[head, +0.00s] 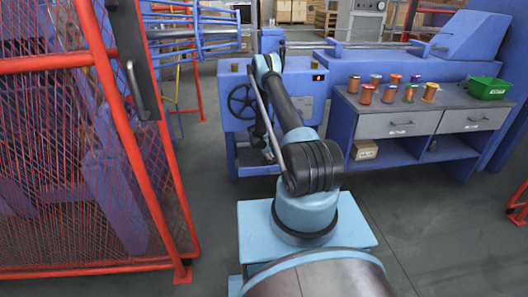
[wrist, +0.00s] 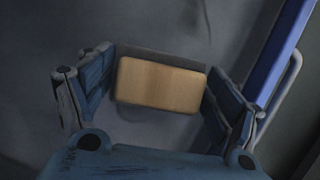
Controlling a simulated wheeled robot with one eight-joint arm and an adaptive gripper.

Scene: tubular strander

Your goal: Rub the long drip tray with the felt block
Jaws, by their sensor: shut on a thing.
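My gripper (wrist: 162,78) is shut on the felt block (wrist: 158,86), with one finger at each side of it in the wrist view. The block has a tan, wood-like body and a dark grey layer along its far edge. Beyond it is a plain grey surface, which looks like floor; I see no contact with it. In the head view my arm reaches toward the blue machine, and the gripper is mostly hidden behind the arm. I cannot clearly make out the long drip tray in either view.
A blue machine with a handwheel (head: 242,101) stands ahead. To its right a workbench (head: 400,122) carries several wire spools and a green bin (head: 488,88). A red mesh guard (head: 80,165) stands close on the left. A blue bar (wrist: 284,48) runs along the wrist view's right.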

